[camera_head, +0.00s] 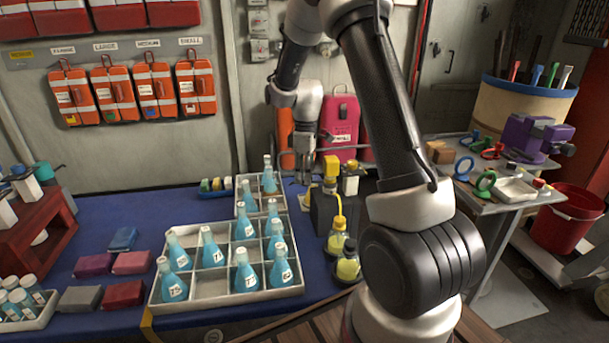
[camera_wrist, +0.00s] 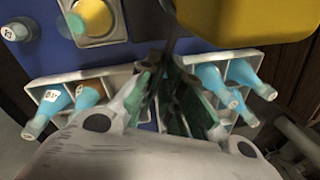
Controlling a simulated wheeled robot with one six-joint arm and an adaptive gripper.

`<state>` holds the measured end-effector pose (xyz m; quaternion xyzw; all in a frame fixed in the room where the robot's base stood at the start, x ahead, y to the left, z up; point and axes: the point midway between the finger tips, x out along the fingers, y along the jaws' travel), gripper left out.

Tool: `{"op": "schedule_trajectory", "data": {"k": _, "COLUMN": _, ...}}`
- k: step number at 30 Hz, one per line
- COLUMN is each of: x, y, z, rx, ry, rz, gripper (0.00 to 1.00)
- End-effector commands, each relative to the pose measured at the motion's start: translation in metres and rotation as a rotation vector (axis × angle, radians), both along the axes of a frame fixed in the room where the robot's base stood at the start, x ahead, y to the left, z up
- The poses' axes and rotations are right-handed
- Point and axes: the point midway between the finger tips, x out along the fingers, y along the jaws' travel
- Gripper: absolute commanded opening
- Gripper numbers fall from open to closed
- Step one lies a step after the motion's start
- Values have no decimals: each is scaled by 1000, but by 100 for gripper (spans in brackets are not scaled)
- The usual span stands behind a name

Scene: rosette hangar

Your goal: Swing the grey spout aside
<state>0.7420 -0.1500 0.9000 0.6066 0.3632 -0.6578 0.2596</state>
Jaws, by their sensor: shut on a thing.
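My gripper (camera_head: 304,172) points down at the back of the blue table, beside a dark box (camera_head: 325,212) with a yellow block (camera_head: 331,166) on top. In the wrist view my gripper (camera_wrist: 168,78) has its dark green fingers close together. A thin dark grey bar, which looks like the spout (camera_wrist: 173,22), runs down between the fingertips and is gripped there. The large yellow block (camera_wrist: 245,18) is close to its right. The spout's far end is hidden by the fingers, and it cannot be made out in the head view.
A white divided crate (camera_head: 225,298) of blue flasks stands in front and left of my gripper. Yellow-filled bottles (camera_head: 347,267) stand before the dark box. Coloured blocks (camera_head: 132,262) lie left.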

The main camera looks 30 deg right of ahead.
Motion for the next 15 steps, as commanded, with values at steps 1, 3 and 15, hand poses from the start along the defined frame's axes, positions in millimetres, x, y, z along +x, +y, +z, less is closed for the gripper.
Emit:
{"op": "schedule_trajectory", "data": {"k": 1, "x": 0, "y": 0, "z": 0, "rx": -1, "ry": -1, "rz": 5, "gripper": 0}}
{"op": "schedule_trajectory", "data": {"k": 3, "x": 0, "y": 0, "z": 0, "rx": -1, "ry": 0, "rz": 9, "gripper": 0}}
{"op": "schedule_trajectory", "data": {"k": 15, "x": -1, "y": 0, "z": 0, "rx": 0, "ry": 0, "rz": 10, "gripper": 19}}
